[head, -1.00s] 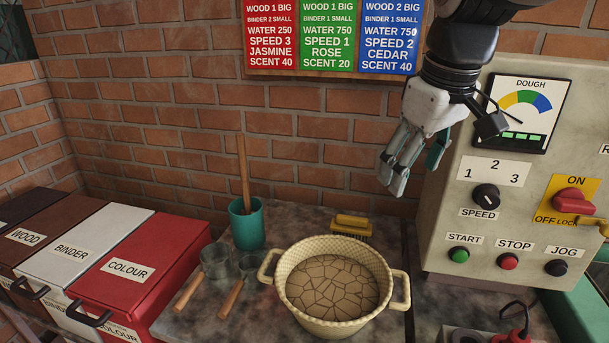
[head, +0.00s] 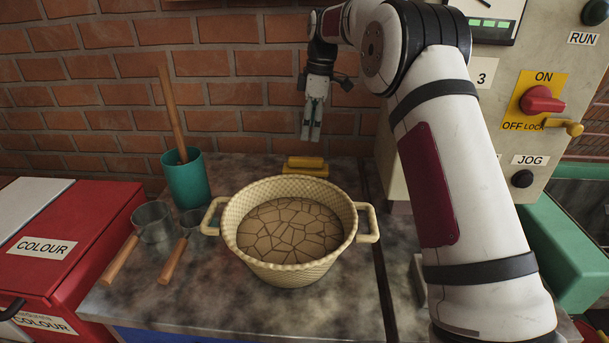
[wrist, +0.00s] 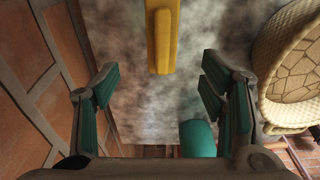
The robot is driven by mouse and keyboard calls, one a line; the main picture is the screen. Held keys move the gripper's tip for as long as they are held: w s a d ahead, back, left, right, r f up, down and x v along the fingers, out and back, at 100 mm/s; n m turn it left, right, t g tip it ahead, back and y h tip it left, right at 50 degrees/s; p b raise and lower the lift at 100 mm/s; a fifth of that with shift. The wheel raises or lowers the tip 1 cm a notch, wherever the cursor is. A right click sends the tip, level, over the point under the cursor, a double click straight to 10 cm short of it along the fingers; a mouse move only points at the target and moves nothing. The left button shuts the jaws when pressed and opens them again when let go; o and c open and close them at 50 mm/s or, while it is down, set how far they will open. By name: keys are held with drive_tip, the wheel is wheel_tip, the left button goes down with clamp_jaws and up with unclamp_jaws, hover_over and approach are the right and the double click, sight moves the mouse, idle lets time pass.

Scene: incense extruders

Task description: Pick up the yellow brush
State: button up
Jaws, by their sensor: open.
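The yellow brush (head: 306,165) lies on the stone-topped counter, behind the cream basket and close to the brick wall. In the wrist view its yellow back (wrist: 162,34) shows at the top centre, lying lengthwise between the lines of the two fingers. My gripper (head: 312,138) points down above the counter near the wall, a little above the brush in the head view. In the wrist view the fingers (wrist: 162,95) are wide apart with nothing between them. The brush's bristles are mostly hidden in the head view.
A cream basket (head: 330,259) of cracked brown dough stands just in front of the brush. A teal cup (head: 187,182) with a wooden stick and two wooden-handled scoops (head: 152,222) are to the left. The brick wall (head: 240,95) is close behind. The control panel (head: 545,60) stands right.

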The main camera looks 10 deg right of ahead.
sight(304, 167)
drive_tip(key=f, duration=0.5)
drive_tip(key=a+f+b, duration=0.1)
drive_tip(key=f, duration=0.2)
drive_tip(key=shift+w+f, duration=0.15)
drive_tip(key=shift+a+f+b, duration=0.2)
drive_tip(key=shift+f+b, duration=0.05)
drive_tip(key=shift+f, duration=1.1)
drive_tip(key=shift+a+f+b, duration=0.2)
drive_tip(key=shift+f, duration=1.15)
drive_tip(key=c, duration=1.3)
drive_tip(key=shift+r, duration=0.15)
wheel_tip(304, 167, up, 10)
drive_tip(key=shift+f+p, duration=0.1)
drive_tip(key=shift+p, duration=0.6)
